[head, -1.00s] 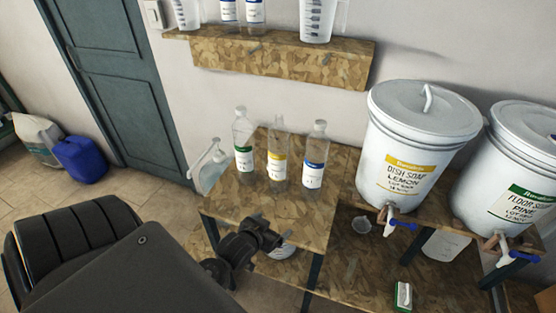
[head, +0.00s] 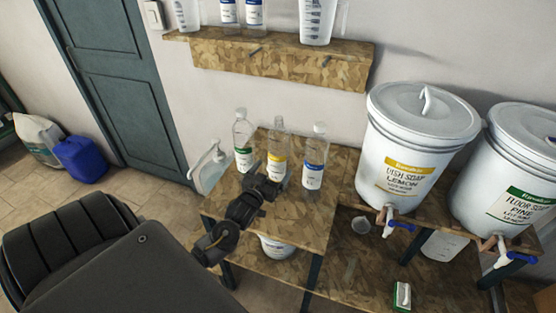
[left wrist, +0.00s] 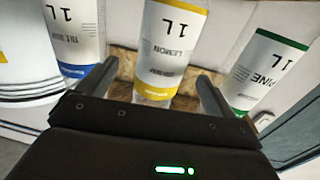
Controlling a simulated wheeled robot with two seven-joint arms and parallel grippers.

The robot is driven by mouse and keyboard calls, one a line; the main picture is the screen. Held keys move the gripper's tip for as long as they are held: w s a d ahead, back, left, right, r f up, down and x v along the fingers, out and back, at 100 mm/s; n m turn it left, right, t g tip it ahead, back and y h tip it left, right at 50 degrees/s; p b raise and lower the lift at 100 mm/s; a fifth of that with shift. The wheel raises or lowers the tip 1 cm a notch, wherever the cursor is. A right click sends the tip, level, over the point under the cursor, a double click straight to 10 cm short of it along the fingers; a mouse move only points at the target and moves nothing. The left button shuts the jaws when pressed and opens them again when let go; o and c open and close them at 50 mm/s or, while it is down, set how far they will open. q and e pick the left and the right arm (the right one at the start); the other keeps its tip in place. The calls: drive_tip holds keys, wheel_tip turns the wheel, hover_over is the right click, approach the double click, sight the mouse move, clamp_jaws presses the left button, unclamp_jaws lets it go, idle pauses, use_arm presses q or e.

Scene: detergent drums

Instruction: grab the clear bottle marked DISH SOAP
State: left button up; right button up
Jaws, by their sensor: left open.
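Three clear bottles stand upright in a row on the wooden stand (head: 305,220). The middle bottle (head: 278,145) has a yellow label; in the left wrist view this bottle (left wrist: 168,50) reads LEMON and 1 L, upside down. The green-label bottle (head: 242,140) is left of it and the blue-label bottle (head: 314,160) right of it. My left gripper (head: 269,175) is open and empty, low in front of the yellow-label bottle and hiding its base. In the wrist view its fingers (left wrist: 150,88) lie either side of this bottle; contact cannot be told. My right gripper is out of view.
A DISH SOAP LEMON drum (head: 412,150) and a FLOOR SOAP PINE drum (head: 508,175) stand to the right. A wall shelf (head: 280,62) with jugs and bottles is above. A translucent container with a pump (head: 210,168) sits left of the stand.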

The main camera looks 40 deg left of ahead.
sight(274, 166)
use_arm(q)
drive_tip(key=shift+w+a, duration=0.1)
drive_tip(key=shift+w, duration=0.4)
drive_tip(key=shift+w+a+r+p, duration=0.1)
drive_tip(key=shift+w+r+p, duration=0.05)
drive_tip(key=shift+w+p, duration=0.15)
drive_tip(key=p+x, duration=0.1)
drive_tip(key=x, duration=0.2)
drive_tip(key=shift+w+a+p, duration=0.2)
drive_tip(key=shift+w+p, duration=0.05)
drive_tip(key=shift+p, duration=0.05)
drive_tip(key=shift+w+a, duration=0.15)
drive_tip(key=shift+w, duration=0.3)
drive_tip(key=shift+c, duration=0.7)
drive_tip(key=c, duration=0.9)
drive_tip(key=shift+c, duration=0.2)
